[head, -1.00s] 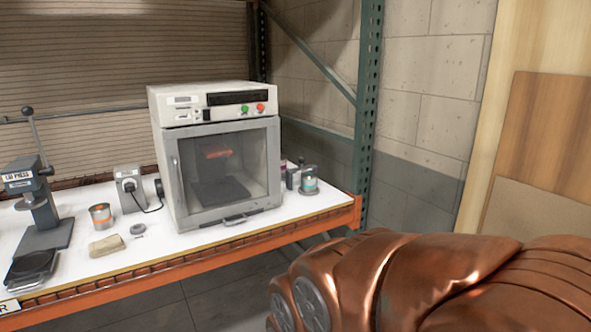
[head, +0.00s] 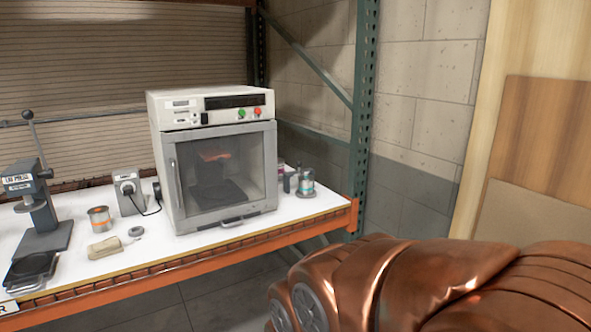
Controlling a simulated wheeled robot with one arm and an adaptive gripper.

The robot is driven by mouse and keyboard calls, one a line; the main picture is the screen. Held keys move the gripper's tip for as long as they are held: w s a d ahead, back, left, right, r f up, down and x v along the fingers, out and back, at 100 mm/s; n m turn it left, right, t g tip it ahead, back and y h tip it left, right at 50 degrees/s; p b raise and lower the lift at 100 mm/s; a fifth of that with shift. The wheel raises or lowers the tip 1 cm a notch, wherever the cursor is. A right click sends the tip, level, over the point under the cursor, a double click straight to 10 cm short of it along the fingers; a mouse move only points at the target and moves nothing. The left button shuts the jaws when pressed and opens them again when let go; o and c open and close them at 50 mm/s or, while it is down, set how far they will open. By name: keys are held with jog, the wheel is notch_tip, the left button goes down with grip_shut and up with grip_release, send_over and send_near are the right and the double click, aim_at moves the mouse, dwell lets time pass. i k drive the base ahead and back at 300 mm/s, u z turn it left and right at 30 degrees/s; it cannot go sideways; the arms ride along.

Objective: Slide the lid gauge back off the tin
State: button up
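A small metal tin with an orange band (head: 100,218) stands on the white bench top, left of the white oven-like cabinet. A small grey ring-shaped piece (head: 136,232) lies on the bench just right of the tin, apart from it; I cannot tell whether it is the lid gauge. My copper-coloured arm fills the lower right; my gripper is out of view.
The cabinet (head: 222,222) with a glass door stands mid-bench. A lid press (head: 38,210), a grey plugged-in box (head: 128,192) and a beige block (head: 105,247) are to its left. A green rack post (head: 364,110) rises at the bench's right end.

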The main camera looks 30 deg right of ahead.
aim_at(286, 176)
jog(key=u, duration=0.05)
jog(key=k, duration=0.45)
jog(key=z, duration=0.9)
jog(key=i, duration=1.4)
jog(key=u, duration=0.3)
